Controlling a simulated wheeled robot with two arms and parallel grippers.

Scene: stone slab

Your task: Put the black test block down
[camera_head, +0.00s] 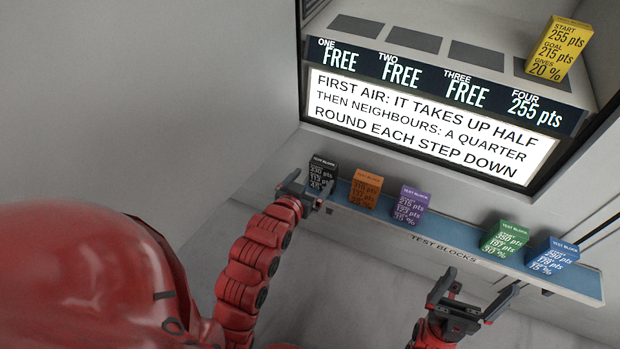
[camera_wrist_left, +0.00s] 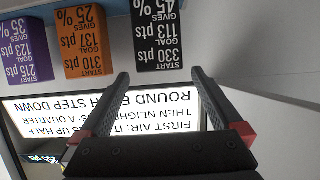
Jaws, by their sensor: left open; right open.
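The black test block (camera_head: 322,171) stands upright at the left end of the blue test-block shelf (camera_head: 400,222). My left gripper (camera_head: 306,191) is open just in front of it, and its fingers overlap the block's lower part in the head view. In the left wrist view, the black block (camera_wrist_left: 158,36) appears upside down, past and between the open fingertips (camera_wrist_left: 158,76). Its front text reads 330, 113 and 45 %. No finger is seen gripping it. My right gripper (camera_head: 478,290) is open and empty, below the front of the shelf.
Along the shelf stand an orange block (camera_head: 366,189), a purple block (camera_head: 411,206), a green block (camera_head: 505,240) and a blue block (camera_head: 552,257). Above are a lit sign (camera_head: 425,127) and a ledge with dark pads and a yellow block (camera_head: 559,48) on pad four.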

